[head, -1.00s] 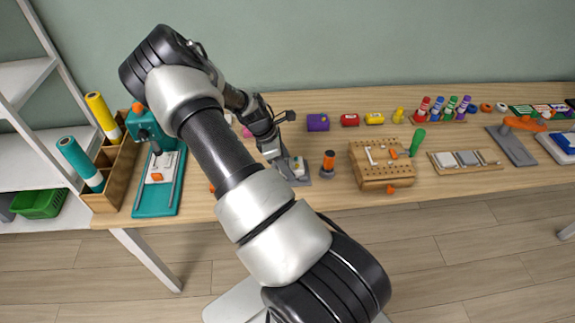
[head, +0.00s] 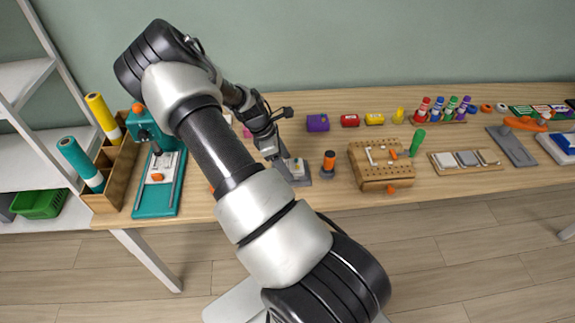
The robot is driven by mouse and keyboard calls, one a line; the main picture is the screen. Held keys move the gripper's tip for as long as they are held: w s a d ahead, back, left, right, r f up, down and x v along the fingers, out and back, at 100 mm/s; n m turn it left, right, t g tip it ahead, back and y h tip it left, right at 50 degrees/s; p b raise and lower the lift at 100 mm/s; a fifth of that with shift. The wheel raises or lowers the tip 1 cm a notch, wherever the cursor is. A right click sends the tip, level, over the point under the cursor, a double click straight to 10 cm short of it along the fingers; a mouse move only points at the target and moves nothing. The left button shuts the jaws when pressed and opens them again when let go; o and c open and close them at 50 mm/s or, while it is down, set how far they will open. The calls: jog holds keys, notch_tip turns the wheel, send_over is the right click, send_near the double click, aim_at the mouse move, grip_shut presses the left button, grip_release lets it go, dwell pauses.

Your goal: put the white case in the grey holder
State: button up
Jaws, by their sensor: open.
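The white case (head: 297,167), with a small yellowish spot on it, appears to rest in the grey holder (head: 303,181) on the bench, just right of my gripper. It is too small to tell how fully it is seated. My gripper (head: 284,163) is open, pointing down at the left edge of the case. Its fingers are small and partly hidden, so I cannot tell whether they touch the case.
An orange and black cylinder (head: 329,164) stands close right of the holder. A wooden pegboard block (head: 378,172) is further right. A teal press (head: 156,195) stands left. Purple (head: 318,123) and red (head: 350,120) boxes sit behind.

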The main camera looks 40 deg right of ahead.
jog(key=a+r+m+t+y, duration=0.1)
jog(key=a+r+m, duration=0.1)
jog(key=a+r, duration=0.6)
jog(key=a+r+m+t+y, duration=0.1)
jog(key=a+r+m, duration=0.15)
jog(key=r, duration=0.85)
jog(key=s+a+r+m+t+y, duration=0.1)
jog(key=s+a+r+m+t, duration=0.4)
jog(key=s+a+r, duration=1.1)
notch_tip(320, 180, up, 3)
jog(key=shift+s+f+m+t+y, duration=0.1)
jog(key=shift+s+m+t+y, duration=0.3)
jog(key=shift+s+m, duration=0.65)
jog(key=shift+w, duration=0.2)
